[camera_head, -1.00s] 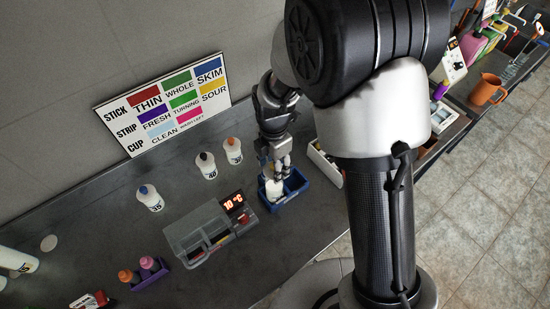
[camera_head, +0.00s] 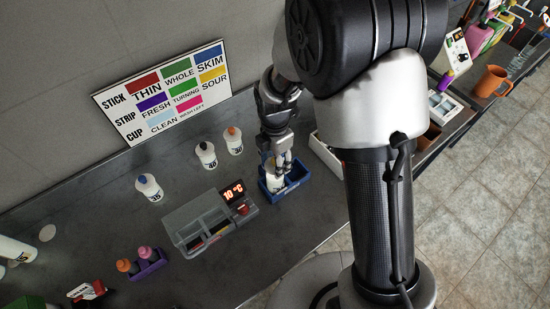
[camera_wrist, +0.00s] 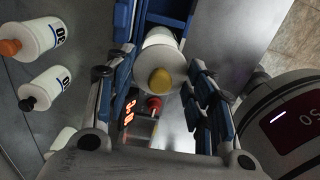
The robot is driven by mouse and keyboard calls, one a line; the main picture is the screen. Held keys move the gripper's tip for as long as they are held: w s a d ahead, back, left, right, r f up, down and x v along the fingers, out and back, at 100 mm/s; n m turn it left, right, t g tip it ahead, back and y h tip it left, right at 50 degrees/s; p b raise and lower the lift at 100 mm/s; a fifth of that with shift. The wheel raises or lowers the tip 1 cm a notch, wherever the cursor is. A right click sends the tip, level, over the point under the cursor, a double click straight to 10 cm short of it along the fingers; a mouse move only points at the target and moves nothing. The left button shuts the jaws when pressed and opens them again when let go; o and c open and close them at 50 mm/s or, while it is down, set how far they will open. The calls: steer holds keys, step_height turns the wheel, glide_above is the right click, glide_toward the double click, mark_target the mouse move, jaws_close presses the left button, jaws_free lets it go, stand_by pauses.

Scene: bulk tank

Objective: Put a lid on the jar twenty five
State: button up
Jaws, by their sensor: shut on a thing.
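My gripper (camera_head: 278,158) points down over the blue two-part tray (camera_head: 298,175) on the counter. It is shut on a white jar (camera_head: 273,182) at the tray's left compartment. In the wrist view the white jar (camera_wrist: 160,50) sits between the two fingers (camera_wrist: 160,85), with a yellow top on it. Its number cannot be read. Three other white jars stand upright on the counter: thirty-five with a blue top (camera_head: 149,188), forty with a dark top (camera_head: 206,156) and thirty with an orange top (camera_head: 233,142).
A grey compartment box (camera_head: 198,222) with a red 10 °C display (camera_head: 234,191) stands left of the tray. A purple holder (camera_head: 150,265) with small bottles is at lower left. A colour chart (camera_head: 165,92) leans at the wall.

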steer(key=shift+f+b, duration=1.4)
steer(key=shift+f, duration=0.65)
steer(key=o, duration=1)
steer(key=shift+c, duration=0.2)
step_height(320, 180, up, 12)
steer(key=shift+r, duration=0.1)
steer(key=shift+s, duration=0.1)
